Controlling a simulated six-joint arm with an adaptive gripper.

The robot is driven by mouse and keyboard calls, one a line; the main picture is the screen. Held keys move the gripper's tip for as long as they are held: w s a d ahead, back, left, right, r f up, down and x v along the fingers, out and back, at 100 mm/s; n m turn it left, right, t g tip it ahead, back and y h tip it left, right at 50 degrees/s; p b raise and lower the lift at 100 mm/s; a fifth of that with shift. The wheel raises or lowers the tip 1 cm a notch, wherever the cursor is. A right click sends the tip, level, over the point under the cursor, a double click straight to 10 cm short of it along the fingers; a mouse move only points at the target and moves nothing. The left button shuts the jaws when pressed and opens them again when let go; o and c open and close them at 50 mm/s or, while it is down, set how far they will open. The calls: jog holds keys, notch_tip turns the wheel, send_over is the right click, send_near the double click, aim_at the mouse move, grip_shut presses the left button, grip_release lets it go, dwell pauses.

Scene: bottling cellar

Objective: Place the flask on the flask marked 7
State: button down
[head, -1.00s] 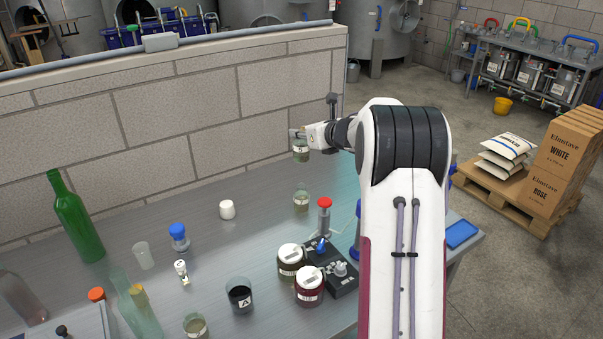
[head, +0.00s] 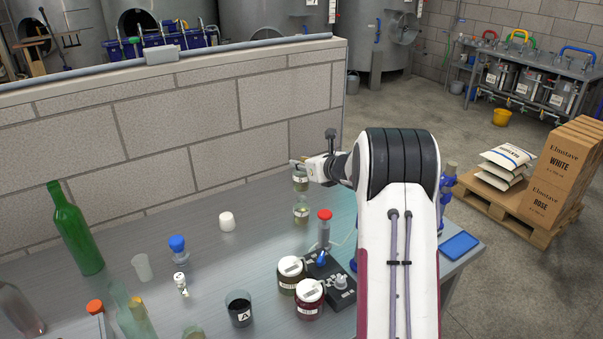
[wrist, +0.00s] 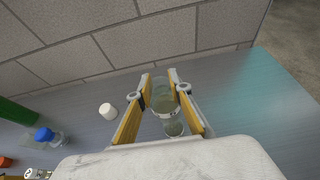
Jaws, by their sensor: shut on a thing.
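My gripper (head: 298,164) is shut on a small clear flask (head: 300,183) with a pale label, held upright above the bench. A second small flask (head: 302,215) with greenish contents and a pale label stands on the bench directly below it in the head view. Only a very narrow gap shows between them, and I cannot tell whether they touch. In the wrist view the held flask (wrist: 161,92) is between the yellow-padded fingers, and the lower flask (wrist: 174,129) shows partly behind it. The marks on both labels are too small to read.
A red-capped tube (head: 324,228), a black device (head: 340,287) and two white-lidded jars (head: 291,274) stand close in front. The block wall (head: 200,130) runs behind.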

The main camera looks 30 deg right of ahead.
aim_at(301, 172)
jog(key=shift+f, duration=1.65)
jog(key=shift+f, duration=0.25)
jog(key=c, duration=1.8)
grip_release()
jog(key=shift+c, duration=0.2)
jog(key=shift+r, duration=0.1)
jog(key=shift+r, duration=0.2)
jog(key=v, duration=1.2)
jog(key=shift+f, duration=0.1)
